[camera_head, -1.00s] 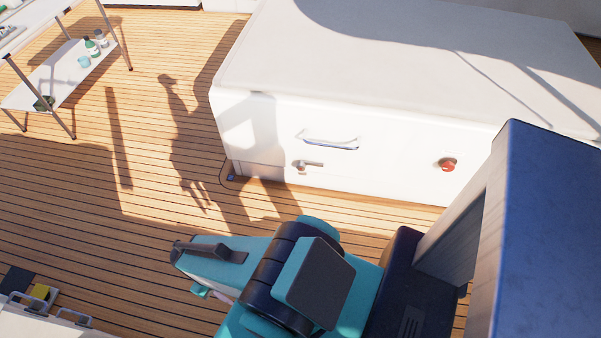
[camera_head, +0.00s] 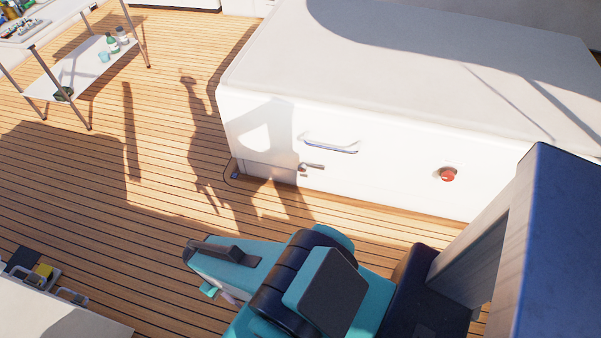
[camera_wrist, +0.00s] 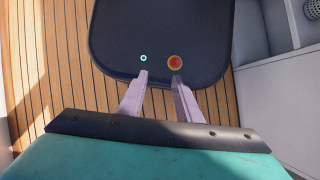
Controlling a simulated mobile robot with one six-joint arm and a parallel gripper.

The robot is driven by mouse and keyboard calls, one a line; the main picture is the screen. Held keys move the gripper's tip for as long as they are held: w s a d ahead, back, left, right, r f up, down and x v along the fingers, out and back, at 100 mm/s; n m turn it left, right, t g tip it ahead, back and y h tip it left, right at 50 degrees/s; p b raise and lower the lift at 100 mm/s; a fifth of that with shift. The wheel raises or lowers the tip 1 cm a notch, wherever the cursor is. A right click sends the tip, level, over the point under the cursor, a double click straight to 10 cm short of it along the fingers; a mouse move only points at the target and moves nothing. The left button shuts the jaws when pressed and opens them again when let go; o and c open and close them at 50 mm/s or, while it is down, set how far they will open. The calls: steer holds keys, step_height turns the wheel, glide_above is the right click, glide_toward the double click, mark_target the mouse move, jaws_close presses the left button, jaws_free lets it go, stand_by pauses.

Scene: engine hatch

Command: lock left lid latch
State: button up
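The white hatch box (camera_head: 390,195) stands at the upper right in the head view. Its front has a small metal latch with a short lever (camera_head: 312,167), lying roughly level, below the long lid handle (camera_head: 331,145). I cannot tell from this distance whether the latch is locked. A red round knob (camera_head: 447,174) sits further right on the same face. My arm is in front of the box, lower centre, with its end towards the left. My gripper (camera_wrist: 159,77) is open and empty in the wrist view, fingers apart, away from the latch, which that view does not show.
A table with a lower shelf (camera_head: 75,76) holding bottles and a cup stands at the upper left. A pale unit with metal handles (camera_head: 60,315) is at the lower left. The wooden deck (camera_head: 150,215) between them and the box is clear.

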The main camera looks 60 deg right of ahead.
steer(key=shift+d, duration=0.3)
